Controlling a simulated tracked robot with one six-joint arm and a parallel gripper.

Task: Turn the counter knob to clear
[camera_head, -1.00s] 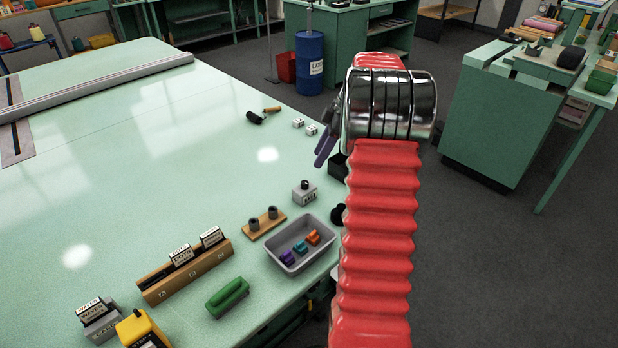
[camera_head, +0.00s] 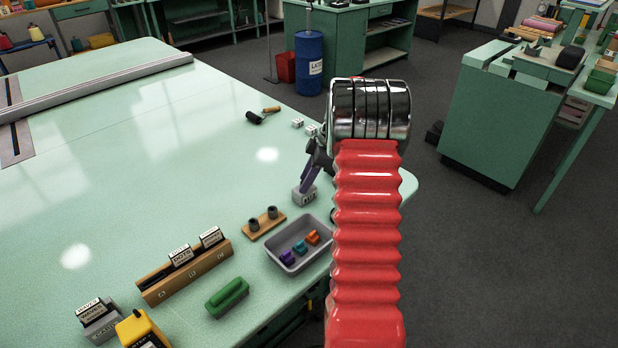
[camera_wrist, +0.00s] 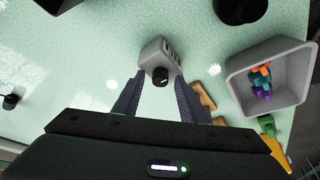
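The counter (camera_head: 304,197) is a small grey box near the right edge of the mint table, with digits on one face. In the wrist view the counter (camera_wrist: 152,50) carries a black round knob (camera_wrist: 160,76) with a pale mark. My gripper (camera_wrist: 159,82) is open, with its dark ribbed fingers on either side of the knob and a gap showing between. In the head view my gripper (camera_head: 308,182) points down at the counter and hides the knob. I cannot tell how far above the knob the fingertips are.
A grey tray (camera_head: 325,259) with orange, teal and purple pieces lies close in front of the counter. A wooden block with two dark cups (camera_head: 264,223) is to the left. The table's middle is clear.

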